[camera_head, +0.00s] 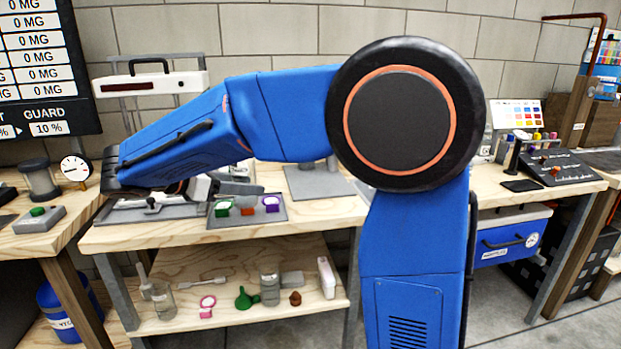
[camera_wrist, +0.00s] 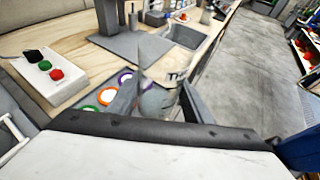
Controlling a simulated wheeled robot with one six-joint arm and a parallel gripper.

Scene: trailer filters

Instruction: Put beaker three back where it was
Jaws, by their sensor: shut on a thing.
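In the wrist view, a clear glass beaker (camera_wrist: 160,72) with dark lettering starting with "T" stands between the fingers of my gripper (camera_wrist: 163,100). The fingers are shut on it, one on each side. The full label cannot be read. In the head view my gripper (camera_head: 235,187) is over the left part of the workbench, beside a grey tray, and I cannot make out the beaker there. The tray (camera_head: 248,221) holds small pieces in green, red and purple. In the wrist view, white discs ringed green, orange and purple (camera_wrist: 124,77) lie just left of the beaker.
A white box with green and red buttons (camera_wrist: 52,88) stands left in the wrist view. The lower shelf (camera_head: 190,325) holds glassware, a green funnel (camera_head: 246,298) and small tools. A dial gauge (camera_head: 75,169) is on the left bench, a control panel (camera_head: 553,167) on the right.

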